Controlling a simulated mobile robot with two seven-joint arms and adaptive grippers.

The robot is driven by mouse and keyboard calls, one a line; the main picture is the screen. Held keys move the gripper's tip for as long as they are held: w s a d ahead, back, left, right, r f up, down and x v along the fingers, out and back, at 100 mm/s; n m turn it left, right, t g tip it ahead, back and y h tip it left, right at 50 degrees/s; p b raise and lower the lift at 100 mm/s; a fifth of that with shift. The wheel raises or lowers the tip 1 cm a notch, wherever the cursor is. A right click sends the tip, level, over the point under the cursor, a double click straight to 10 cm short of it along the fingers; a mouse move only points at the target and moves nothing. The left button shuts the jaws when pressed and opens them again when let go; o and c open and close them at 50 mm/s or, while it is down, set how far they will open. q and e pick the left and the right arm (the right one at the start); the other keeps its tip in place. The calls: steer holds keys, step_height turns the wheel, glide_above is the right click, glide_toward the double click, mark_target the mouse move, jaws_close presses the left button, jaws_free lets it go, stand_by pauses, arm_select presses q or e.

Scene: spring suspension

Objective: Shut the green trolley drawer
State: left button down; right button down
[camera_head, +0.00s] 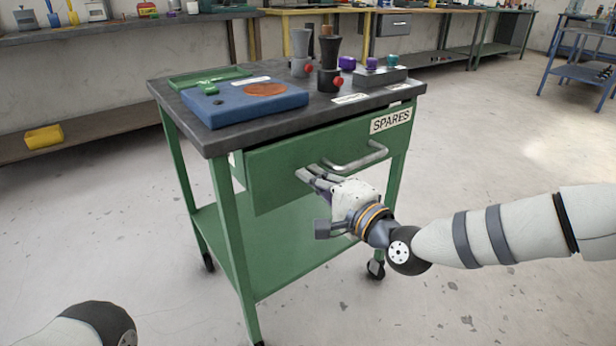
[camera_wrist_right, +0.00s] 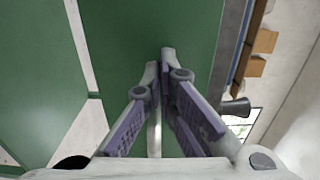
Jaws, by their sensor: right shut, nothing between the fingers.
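The green trolley drawer (camera_head: 275,165) is under the dark trolley top in the head view. Its front stands a little out from the frame and carries a SPARES label (camera_head: 390,120) and a grey bar handle (camera_head: 355,162). My right gripper (camera_head: 305,175) is shut and empty, with its fingertips at the drawer front, just below and left of the handle. In the right wrist view the shut fingers (camera_wrist_right: 165,62) point at a green surface (camera_wrist_right: 140,30); I cannot tell whether they touch it. My left gripper is out of view; only part of my left arm shows at lower left.
Workbenches (camera_head: 440,55) line the back wall. The floor around the trolley is clear.

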mark_target(299, 165)
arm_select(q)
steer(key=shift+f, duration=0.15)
arm_select(e)
steer(key=shift+x, duration=0.8)
